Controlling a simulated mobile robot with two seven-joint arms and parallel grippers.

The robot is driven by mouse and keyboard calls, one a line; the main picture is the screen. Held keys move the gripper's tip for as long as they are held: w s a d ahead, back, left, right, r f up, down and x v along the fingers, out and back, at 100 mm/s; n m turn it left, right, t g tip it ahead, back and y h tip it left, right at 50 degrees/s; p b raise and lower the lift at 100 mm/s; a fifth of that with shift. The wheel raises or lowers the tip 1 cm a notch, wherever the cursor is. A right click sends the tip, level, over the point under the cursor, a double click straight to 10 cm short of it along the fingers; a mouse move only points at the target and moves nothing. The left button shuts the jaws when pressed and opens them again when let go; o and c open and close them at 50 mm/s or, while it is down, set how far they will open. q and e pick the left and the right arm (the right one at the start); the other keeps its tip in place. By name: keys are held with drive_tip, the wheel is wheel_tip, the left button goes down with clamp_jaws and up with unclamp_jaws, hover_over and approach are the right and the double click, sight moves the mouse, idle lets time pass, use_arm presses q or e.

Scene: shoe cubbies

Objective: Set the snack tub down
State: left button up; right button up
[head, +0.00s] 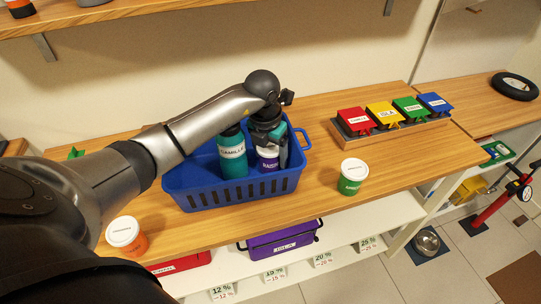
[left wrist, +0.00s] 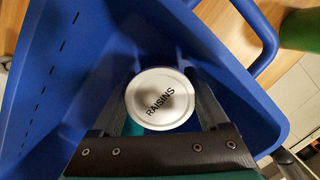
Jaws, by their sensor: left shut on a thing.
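The snack tub (head: 268,162) is purple, with a white lid that reads RAISINS in the left wrist view (left wrist: 160,98). It is upright inside the blue basket (head: 235,196) on the wooden counter. My left gripper (head: 268,140) reaches down into the basket and is shut on the tub, with a finger on each side of its lid in the left wrist view (left wrist: 164,100). The basket's front wall hides the tub's bottom, so I cannot tell if it touches the basket floor. My right gripper is not in view.
A teal bottle (head: 232,158) labelled CAMILLE stands left of the tub in the basket. A green tub (head: 352,180) stands right of the basket, an orange tub (head: 126,238) at front left. A tray (head: 392,128) of coloured boxes is behind right. Counter between basket and green tub is clear.

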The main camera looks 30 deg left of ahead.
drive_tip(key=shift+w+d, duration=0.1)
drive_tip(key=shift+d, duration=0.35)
use_arm(q)
drive_tip(key=shift+f, duration=0.15)
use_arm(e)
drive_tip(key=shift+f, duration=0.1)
use_arm(q)
drive_tip(key=o, duration=1.1)
drive_tip(key=shift+f, duration=0.1)
drive_tip(key=shift+o, duration=0.7)
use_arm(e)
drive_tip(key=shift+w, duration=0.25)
use_arm(q)
drive_tip(key=shift+r, duration=0.25)
drive_tip(key=r, duration=0.3)
drive_tip(key=s+r+p, duration=0.1)
drive_tip(key=r, duration=0.3)
drive_tip(key=r+p, duration=0.1)
drive_tip(key=r, duration=0.2)
drive_tip(key=shift+s+r, duration=0.25)
drive_tip(key=shift+r, duration=0.05)
drive_tip(key=shift+s+r, duration=0.1)
drive_tip(key=shift+r, duration=0.45)
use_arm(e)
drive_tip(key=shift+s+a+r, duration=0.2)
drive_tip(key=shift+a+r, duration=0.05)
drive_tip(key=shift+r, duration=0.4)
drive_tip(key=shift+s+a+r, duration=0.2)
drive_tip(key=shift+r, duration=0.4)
